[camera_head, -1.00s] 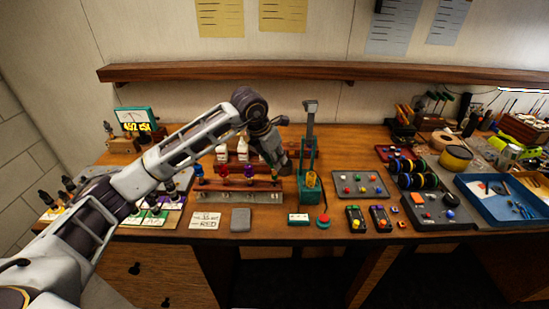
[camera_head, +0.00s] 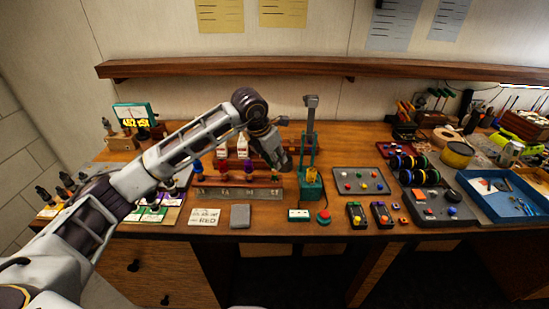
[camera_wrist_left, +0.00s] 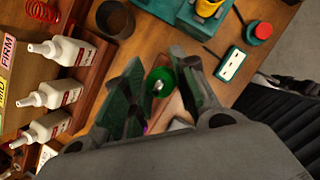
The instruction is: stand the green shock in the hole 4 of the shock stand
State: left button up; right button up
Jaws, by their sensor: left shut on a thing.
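The green shock shows in the left wrist view as a round green cap (camera_wrist_left: 160,80) between the two fingers. My left gripper (camera_wrist_left: 155,88) is shut on it; in the head view the gripper (camera_head: 281,168) hangs over the right end of the shock stand. The shock stand (camera_head: 230,192) is a long low rack near the front of the bench. My right gripper is not in view.
A teal press (camera_head: 311,185) with a yellow part stands close right of the gripper. White bottles (camera_wrist_left: 70,50) stand behind the rack. A red button (camera_head: 324,216) and a grey block (camera_head: 240,216) lie in front. A parts tray (camera_head: 345,190) is farther right.

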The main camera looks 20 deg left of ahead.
pick_arm(q)
jog(key=shift+f+b, duration=0.7)
jog(key=shift+f, duration=0.25)
dwell(0.4)
jog(key=o, duration=1.1)
jog(key=v, duration=1.2)
jog(key=shift+s, duration=0.1)
dwell(0.6)
